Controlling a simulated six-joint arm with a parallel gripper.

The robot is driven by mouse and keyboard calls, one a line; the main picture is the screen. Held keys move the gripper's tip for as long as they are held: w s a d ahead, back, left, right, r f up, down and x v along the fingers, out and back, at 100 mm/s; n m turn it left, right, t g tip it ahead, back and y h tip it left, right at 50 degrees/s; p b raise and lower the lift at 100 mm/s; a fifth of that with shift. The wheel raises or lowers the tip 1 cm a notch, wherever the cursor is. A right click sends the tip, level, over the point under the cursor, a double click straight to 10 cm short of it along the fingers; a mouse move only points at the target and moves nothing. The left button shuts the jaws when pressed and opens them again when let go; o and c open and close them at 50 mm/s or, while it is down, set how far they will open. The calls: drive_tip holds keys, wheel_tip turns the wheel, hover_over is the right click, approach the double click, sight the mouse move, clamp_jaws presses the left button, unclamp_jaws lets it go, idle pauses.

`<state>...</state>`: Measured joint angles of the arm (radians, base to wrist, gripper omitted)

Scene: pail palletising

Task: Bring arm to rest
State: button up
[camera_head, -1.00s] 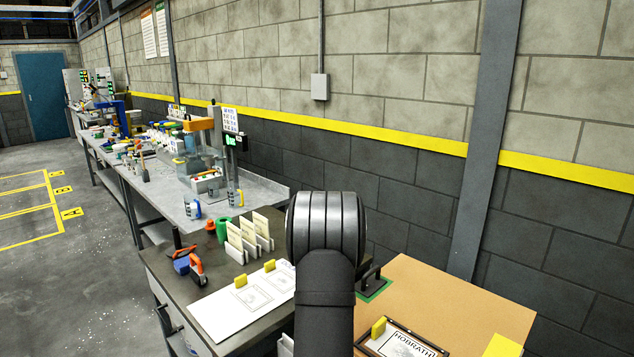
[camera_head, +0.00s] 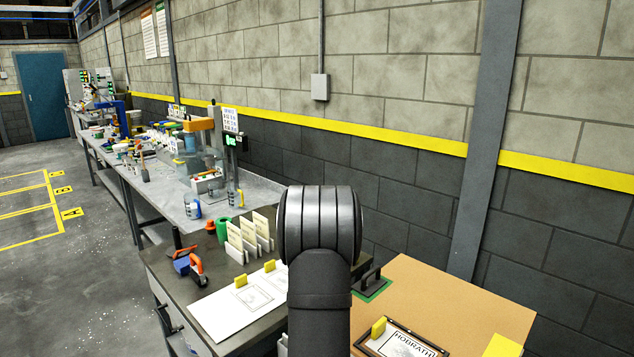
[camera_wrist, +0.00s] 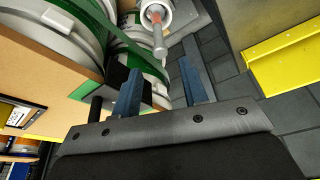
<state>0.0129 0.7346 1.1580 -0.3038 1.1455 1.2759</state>
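My gripper (camera_wrist: 163,88) shows in the wrist view with its two dark blue-grey fingers apart and nothing between them. It is hidden in the head view, where only a dark link and rounded joint of my arm show at the lower middle. In the wrist view, large white round shapes with green bands, seemingly pails (camera_wrist: 50,40), lie beyond the fingers to the upper left. A grey rod with a reddish end (camera_wrist: 157,30) stands in a white ring beyond the fingers.
A dark bench (camera_head: 165,255) with a white sheet (camera_head: 225,318), card holders and orange-handled tools is left of my arm. A tan board (camera_head: 455,300) with a framed label is to the right. A block wall is behind. A yellow edge (camera_wrist: 285,62) shows at right in the wrist view.

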drive_tip(key=x, duration=0.7)
drive_tip(key=shift+f, duration=0.1)
wheel_tip(320, 180, up, 10)
drive_tip(key=shift+f, duration=0.1)
drive_tip(key=w+d+r+n, duration=0.2)
drive_tip(key=w+d+r, duration=0.2)
drive_tip(key=d+r, duration=0.75)
drive_tip(key=s+d, duration=2.4)
drive_tip(key=d, duration=0.2)
drive_tip(key=shift+s+f, duration=0.15)
drive_tip(key=shift+f, duration=0.15)
